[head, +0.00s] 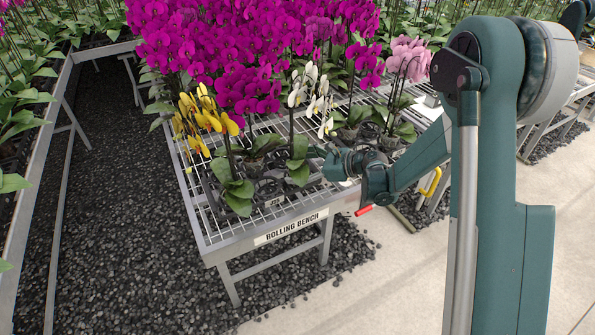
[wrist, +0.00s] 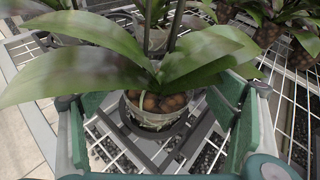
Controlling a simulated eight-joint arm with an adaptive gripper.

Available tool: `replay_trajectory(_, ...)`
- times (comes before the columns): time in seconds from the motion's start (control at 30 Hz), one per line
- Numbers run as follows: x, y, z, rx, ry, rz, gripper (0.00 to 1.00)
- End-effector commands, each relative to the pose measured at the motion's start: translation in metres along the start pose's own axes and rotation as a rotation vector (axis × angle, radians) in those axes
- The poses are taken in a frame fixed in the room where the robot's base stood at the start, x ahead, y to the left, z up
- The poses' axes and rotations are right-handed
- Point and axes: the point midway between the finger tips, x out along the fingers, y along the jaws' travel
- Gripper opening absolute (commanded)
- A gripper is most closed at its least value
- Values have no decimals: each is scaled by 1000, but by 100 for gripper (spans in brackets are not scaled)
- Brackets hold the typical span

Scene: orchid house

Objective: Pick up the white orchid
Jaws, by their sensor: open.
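The white orchid (head: 298,97) stands near the front of the rolling bench (head: 262,231), with white blooms on a thin stem above broad green leaves. My gripper (head: 318,158) is low beside those leaves, reaching in from the right. In the wrist view, a clear pot (wrist: 158,112) with brown bark stands in a dark holder between the open fingers of my gripper (wrist: 165,108). Gaps show between the pot and both fingers. Its leaves spread over the left finger and close to the right one. The blooms are outside the wrist view.
A yellow orchid (head: 202,110) stands to the left, magenta orchids (head: 225,45) crowd behind, and a pink orchid (head: 408,58) is at the back right. The bench top is an open wire grid. Some grid at the front is bare.

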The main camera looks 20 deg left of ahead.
Motion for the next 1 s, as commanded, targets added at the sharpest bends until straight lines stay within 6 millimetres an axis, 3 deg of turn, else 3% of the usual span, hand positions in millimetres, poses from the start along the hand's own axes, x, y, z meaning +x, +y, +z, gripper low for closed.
replay_trajectory(0.13,0,0,0,0,0,0,82)
replay_trajectory(0.47,0,0,0,0,0,0,39)
replay_trajectory(0.77,-1,0,2,0,0,0,39)
replay_trajectory(1.0,-8,-2,19,0,0,0,39)
